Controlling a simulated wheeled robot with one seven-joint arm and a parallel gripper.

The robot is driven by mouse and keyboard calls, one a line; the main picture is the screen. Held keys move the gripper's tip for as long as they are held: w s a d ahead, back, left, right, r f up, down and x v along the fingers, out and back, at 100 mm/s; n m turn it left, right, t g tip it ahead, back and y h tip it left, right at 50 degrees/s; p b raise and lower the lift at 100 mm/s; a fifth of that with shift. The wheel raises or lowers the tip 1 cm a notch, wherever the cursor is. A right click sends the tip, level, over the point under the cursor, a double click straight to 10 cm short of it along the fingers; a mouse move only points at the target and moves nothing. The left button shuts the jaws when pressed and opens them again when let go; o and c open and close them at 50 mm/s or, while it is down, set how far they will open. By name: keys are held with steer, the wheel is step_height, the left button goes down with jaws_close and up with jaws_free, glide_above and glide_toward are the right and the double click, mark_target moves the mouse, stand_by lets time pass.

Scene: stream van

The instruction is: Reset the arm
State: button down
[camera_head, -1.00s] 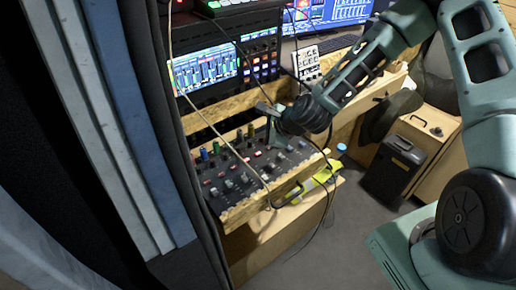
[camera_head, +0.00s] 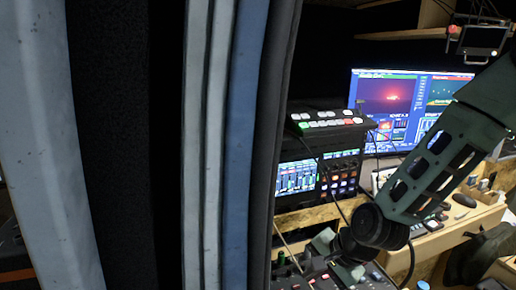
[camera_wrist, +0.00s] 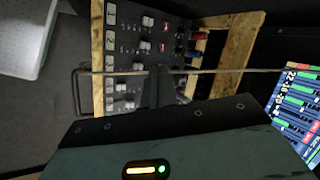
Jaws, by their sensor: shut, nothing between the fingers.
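My arm comes in from the right edge in the head view. My gripper (camera_head: 345,247) is at its lower end, shut and empty, over the back part of a dark mixer panel (camera_head: 318,279). In the wrist view the dark gripper fingers (camera_wrist: 161,86) are together in front of the same panel (camera_wrist: 138,45) with its rows of knobs and faders.
Grey and blue curtain folds (camera_head: 240,140) fill the left half of the head view. A video switcher (camera_head: 330,122) sits on a rack with lit screens. A large monitor (camera_head: 410,100) stands behind. A wooden desk (camera_head: 455,225) runs along the right, partly behind my arm.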

steer(key=s+r+n+g+h, duration=0.1)
steer(key=s+r+n, duration=0.3)
steer(key=s, duration=0.3)
steer(key=s+d+r+n+g+h, duration=0.1)
steer(key=s+r+n+h, duration=0.1)
steer(key=s+r+n, duration=0.2)
steer(key=s+r+n+g+h, duration=0.1)
steer(key=s+r+n, duration=0.3)
steer(key=s+n, duration=0.5)
steer(key=shift+s+d+r+g, duration=0.3)
steer(key=shift+s+r, duration=0.1)
steer(key=shift+s, duration=0.65)
steer(key=shift+a+f, duration=0.1)
